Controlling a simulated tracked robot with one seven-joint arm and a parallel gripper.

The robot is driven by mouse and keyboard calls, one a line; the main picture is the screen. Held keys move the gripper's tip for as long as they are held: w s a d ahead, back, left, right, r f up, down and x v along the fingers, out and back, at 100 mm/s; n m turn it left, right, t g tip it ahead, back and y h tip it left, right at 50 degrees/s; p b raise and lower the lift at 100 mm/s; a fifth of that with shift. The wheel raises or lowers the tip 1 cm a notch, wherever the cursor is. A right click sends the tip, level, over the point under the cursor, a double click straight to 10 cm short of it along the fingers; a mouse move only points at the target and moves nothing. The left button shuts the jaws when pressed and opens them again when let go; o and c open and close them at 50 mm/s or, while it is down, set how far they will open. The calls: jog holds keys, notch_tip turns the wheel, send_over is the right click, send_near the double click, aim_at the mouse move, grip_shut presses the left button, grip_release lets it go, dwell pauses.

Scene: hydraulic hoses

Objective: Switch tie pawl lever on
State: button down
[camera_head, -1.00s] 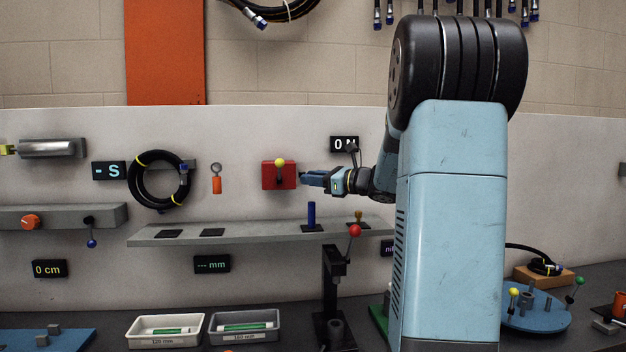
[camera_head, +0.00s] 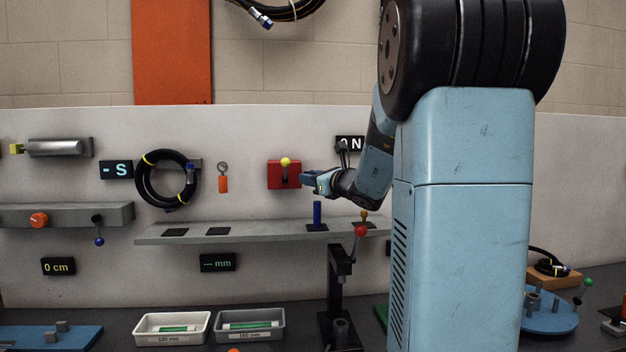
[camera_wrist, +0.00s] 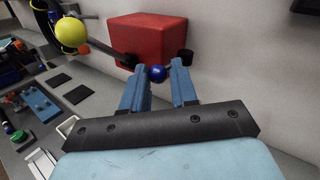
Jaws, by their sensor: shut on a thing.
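A red box (camera_head: 284,174) is fixed to the pale wall panel and carries a lever with a yellow ball knob (camera_head: 286,162), pointing up. In the wrist view the red box (camera_wrist: 147,38) and the large yellow knob (camera_wrist: 71,32) show clearly. A smaller blue ball knob (camera_wrist: 157,74) sits at the box's lower edge. My gripper (camera_head: 305,178) is at the box's right side. In the wrist view its blue fingers (camera_wrist: 160,80) are on either side of the blue knob and shut on it. The blue knob's stem is mostly hidden. No label names the tie pawl lever.
A red-knobbed stand (camera_head: 340,280) rises in front. A black hose coil (camera_head: 167,178) hangs to the left. Two trays (camera_head: 171,328) sit on the bench.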

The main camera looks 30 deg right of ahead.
jog(key=shift+a+r, duration=0.15)
jog(key=shift+a, duration=0.05)
jog(key=c, duration=0.9)
grip_release()
jog(key=shift+w, duration=0.1)
jog(key=shift+d, duration=0.1)
jog(key=v, duration=1.3)
jog(key=shift+s+f, duration=0.2)
jog(key=shift+s, duration=0.15)
